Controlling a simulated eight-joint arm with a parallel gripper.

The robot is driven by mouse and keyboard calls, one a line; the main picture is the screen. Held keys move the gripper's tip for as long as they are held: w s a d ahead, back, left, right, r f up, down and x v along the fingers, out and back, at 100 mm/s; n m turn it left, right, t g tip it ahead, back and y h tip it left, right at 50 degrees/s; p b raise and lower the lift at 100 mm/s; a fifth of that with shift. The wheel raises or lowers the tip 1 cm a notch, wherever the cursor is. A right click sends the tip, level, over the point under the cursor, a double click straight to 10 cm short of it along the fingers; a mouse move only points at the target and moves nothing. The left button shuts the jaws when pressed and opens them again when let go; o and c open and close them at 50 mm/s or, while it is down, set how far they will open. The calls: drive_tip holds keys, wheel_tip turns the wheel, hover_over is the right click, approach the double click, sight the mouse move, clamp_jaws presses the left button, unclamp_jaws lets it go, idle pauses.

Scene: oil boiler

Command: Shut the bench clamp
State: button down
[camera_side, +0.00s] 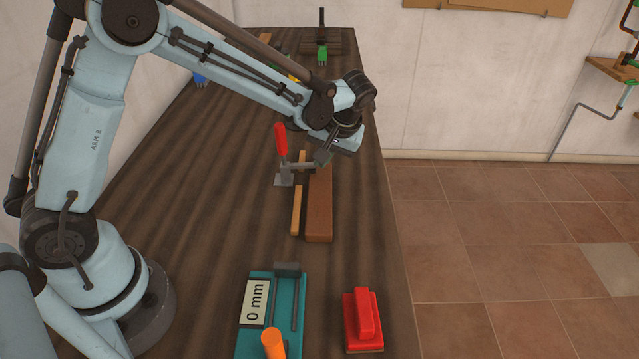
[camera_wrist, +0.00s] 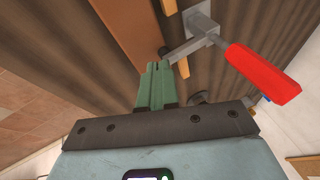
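The bench clamp has a red handle (camera_side: 281,139) standing up from a grey metal base on the bench, in the middle of the side view. Its metal bar reaches right toward a brown wooden block (camera_side: 319,210). In the wrist view the red handle (camera_wrist: 262,76) points to the lower right, and the bar ends in a dark tip near my fingertips. My gripper (camera_side: 322,158) is above the block, right of the handle. Its green fingers (camera_wrist: 156,70) are together with nothing visible between them. Whether they touch the bar is unclear.
A light wooden strip (camera_side: 296,211) lies beside the block. A teal gauge (camera_side: 256,330) reading "0 mm" and a red-handled block (camera_side: 363,318) sit at the near end. Small coloured items, including a green one (camera_side: 322,54), are at the far end. The bench's left middle is clear.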

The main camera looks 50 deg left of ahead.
idle(0.4)
wheel_tip(320, 180, up, 4)
drive_tip(key=shift+a+r, duration=0.1)
drive_tip(key=shift+r, duration=0.05)
drive_tip(key=w+d+r, duration=0.1)
drive_tip(key=d+r, duration=0.5)
drive_tip(key=r, duration=0.1)
drive_tip(key=s+a+r+t+h, duration=0.2)
drive_tip(key=s+a+t+h, duration=0.45)
drive_tip(key=s+a, duration=1.2)
drive_tip(key=w+d+f, duration=0.4)
drive_tip(key=w+f, duration=0.4)
drive_tip(key=w, duration=0.1)
drive_tip(key=shift+n+t+y, duration=0.3)
drive_tip(key=shift+t+y, duration=0.05)
drive_tip(key=shift+r, duration=0.1)
